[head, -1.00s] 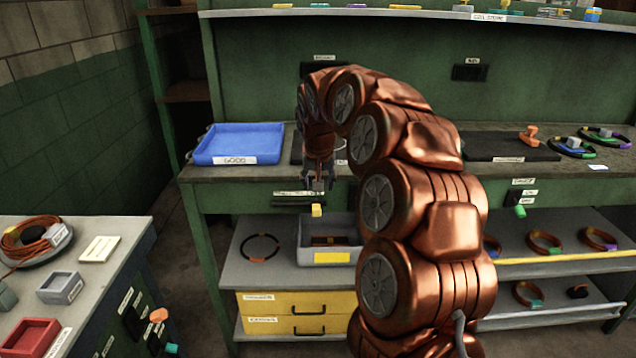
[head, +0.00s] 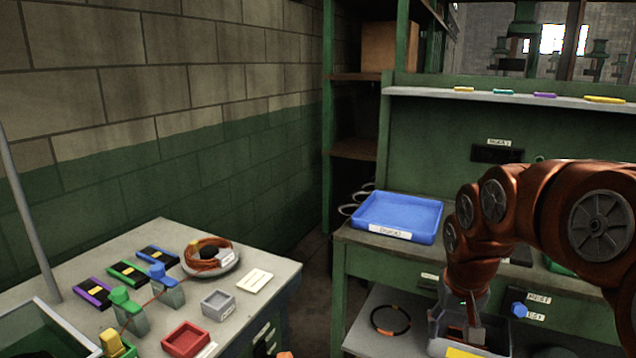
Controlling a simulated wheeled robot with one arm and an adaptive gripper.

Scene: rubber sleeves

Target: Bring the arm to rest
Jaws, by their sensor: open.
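My copper-coloured arm comes in from the right edge and bends down in front of the green workbench (head: 375,262). My gripper (head: 474,318) points down at the arm's end, in front of the bench's front face and in line with the grey bin (head: 498,340) on the shelf below. It shows small and dark, and nothing is seen held in it. The arm's lower links are outside the picture. Whether the gripper touches the bin cannot be told from this view.
A blue tray (head: 400,214) sits on the bench left of my arm. A blue knob (head: 519,310) is on the bench front. A side table (head: 285,275) at left holds a red tray (head: 186,338), a grey box (head: 218,304) and a cable coil (head: 208,256). A gap separates the two benches.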

